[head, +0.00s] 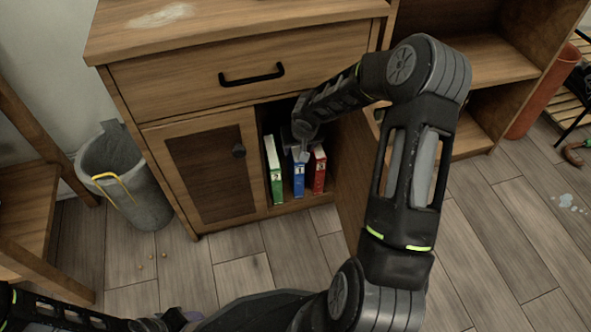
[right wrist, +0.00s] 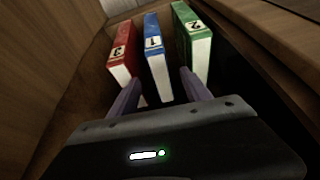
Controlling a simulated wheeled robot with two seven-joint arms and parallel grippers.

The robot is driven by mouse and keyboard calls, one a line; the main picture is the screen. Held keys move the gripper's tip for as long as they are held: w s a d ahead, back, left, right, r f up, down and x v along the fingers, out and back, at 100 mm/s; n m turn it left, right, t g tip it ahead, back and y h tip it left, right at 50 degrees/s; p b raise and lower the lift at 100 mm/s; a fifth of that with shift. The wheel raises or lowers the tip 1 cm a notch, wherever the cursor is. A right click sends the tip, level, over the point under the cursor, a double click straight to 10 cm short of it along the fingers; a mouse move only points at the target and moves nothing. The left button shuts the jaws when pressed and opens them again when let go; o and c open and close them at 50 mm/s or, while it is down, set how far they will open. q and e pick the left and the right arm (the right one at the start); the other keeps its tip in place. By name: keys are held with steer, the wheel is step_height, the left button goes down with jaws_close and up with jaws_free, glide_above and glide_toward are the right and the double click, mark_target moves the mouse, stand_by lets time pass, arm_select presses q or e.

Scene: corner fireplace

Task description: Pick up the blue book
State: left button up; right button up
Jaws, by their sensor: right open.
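The blue book (head: 298,178) stands upright in the open compartment of the wooden cabinet, between a green book (head: 274,170) and a red book (head: 318,170). In the right wrist view the blue book (right wrist: 155,58) carries a 1 and stands between the red book (right wrist: 122,55) and the green book (right wrist: 192,45). My right gripper (head: 301,150) reaches into the compartment above the blue book. In the wrist view its open fingers (right wrist: 160,86) are on either side of the blue book's near end; contact cannot be told. My left gripper is not clearly visible at the lower left.
The cabinet (head: 240,95) has a drawer with a black handle above the compartment and a closed door to its left. An open door panel (head: 353,180) stands right of the compartment. A grey bin (head: 138,190) stands at left. Floor in front is mostly clear.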

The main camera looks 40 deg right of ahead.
mark_target(297, 153)
steer(key=shift+w+d, duration=0.15)
steer(key=shift+d, duration=0.3)
steer(key=shift+r, duration=0.1)
steer(key=shift+b+x, duration=0.4)
steer(key=shift+x, duration=0.75)
steer(key=b+x, duration=0.1)
steer(key=x, duration=0.1)
steer(key=b+x, duration=0.1)
steer(key=x, duration=0.2)
steer(key=shift+w+a+f, duration=0.15)
steer(key=shift+a+f, duration=0.05)
steer(key=shift+f, duration=0.1)
